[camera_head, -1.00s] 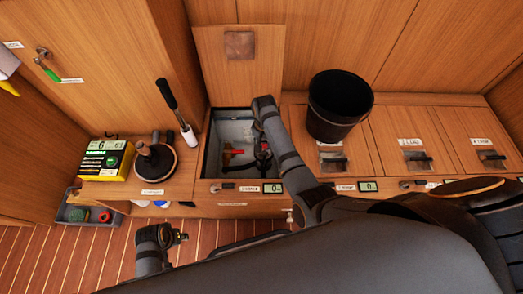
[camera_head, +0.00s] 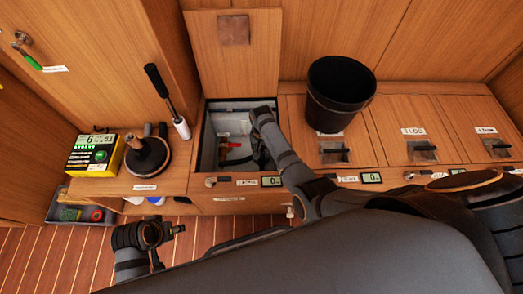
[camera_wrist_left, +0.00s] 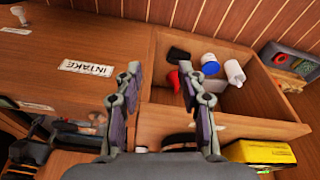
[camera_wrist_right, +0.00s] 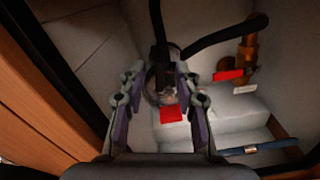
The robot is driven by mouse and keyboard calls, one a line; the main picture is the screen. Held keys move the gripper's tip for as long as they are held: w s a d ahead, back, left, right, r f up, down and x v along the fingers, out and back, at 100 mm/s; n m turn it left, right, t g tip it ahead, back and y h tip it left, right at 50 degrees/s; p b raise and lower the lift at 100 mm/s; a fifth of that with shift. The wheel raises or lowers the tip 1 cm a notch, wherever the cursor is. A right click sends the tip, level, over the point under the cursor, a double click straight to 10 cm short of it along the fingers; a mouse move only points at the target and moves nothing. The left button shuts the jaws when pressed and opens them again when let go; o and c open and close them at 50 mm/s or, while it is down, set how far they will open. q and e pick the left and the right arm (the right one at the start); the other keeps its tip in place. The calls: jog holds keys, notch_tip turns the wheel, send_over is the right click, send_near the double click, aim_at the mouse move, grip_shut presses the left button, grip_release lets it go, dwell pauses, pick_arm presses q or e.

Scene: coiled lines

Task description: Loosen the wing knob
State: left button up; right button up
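A round, clear-looking fitting (camera_wrist_right: 164,92) sits in the open bay below my right gripper; it shows in the right wrist view, dim and partly covered by the fingers. I cannot make out the wing knob clearly; it may be the small part on this fitting. My right gripper (camera_wrist_right: 158,78) is open, a finger on each side of the fitting; contact cannot be told. In the head view my right arm hides most of that spot.
Black hoses (camera_wrist_right: 225,36) and a red-handled brass valve (camera_wrist_right: 246,55) crowd the bay. The bay's raised lid (camera_head: 235,60) stands behind. A black bucket (camera_head: 340,95) stands right of it. A white-and-black hand pump (camera_head: 168,103) and yellow tester (camera_head: 95,154) are left.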

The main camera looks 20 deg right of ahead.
grip_shut()
